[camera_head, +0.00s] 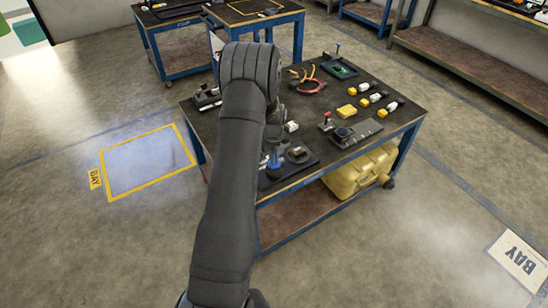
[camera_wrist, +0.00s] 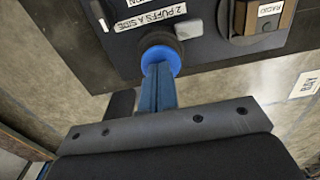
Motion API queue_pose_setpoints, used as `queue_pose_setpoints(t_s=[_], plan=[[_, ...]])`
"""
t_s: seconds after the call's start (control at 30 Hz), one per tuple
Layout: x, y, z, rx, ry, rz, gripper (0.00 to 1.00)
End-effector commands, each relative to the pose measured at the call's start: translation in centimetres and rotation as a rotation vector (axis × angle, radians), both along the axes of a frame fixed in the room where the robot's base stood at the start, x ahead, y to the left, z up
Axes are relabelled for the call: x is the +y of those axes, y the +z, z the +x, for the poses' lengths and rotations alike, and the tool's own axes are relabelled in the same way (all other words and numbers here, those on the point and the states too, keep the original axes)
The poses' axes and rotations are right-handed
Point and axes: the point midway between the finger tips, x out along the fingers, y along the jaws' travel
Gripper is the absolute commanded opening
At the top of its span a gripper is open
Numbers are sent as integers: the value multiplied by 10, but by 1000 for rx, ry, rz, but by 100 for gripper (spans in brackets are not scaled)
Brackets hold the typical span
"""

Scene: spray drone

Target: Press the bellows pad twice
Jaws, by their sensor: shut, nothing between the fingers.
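In the head view the panel (camera_head: 303,172) lies at the table's near left corner, and my arm hides most of the gripper and part of the panel.
A wooden-sided block labelled "RADIO" (camera_wrist: 262,17) sits right of the pad. The table (camera_head: 385,90) also holds a black device (camera_head: 350,133), several yellow-and-white bottles (camera_head: 373,98), red-and-yellow pliers (camera_head: 308,82) and a green board (camera_head: 340,68). A yellow case (camera_head: 358,175) lies on the lower shelf.

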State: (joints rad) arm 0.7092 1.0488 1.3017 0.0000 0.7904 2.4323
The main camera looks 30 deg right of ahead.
Motion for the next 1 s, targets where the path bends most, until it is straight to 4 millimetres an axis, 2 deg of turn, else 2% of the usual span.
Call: queue_pose_setpoints(t_s=[0.2, 0.57, 0.67, 0.77, 1.0], plan=[[0, -19, 0, 1, 0, 1, 0], [1, -19, -1, 2, 0, 2, 0], [1, -11, -1, 1, 0, 1, 0], [0, 6, 0, -1, 0, -1, 0], [-1, 64, 1, -5, 0, -5, 0]])
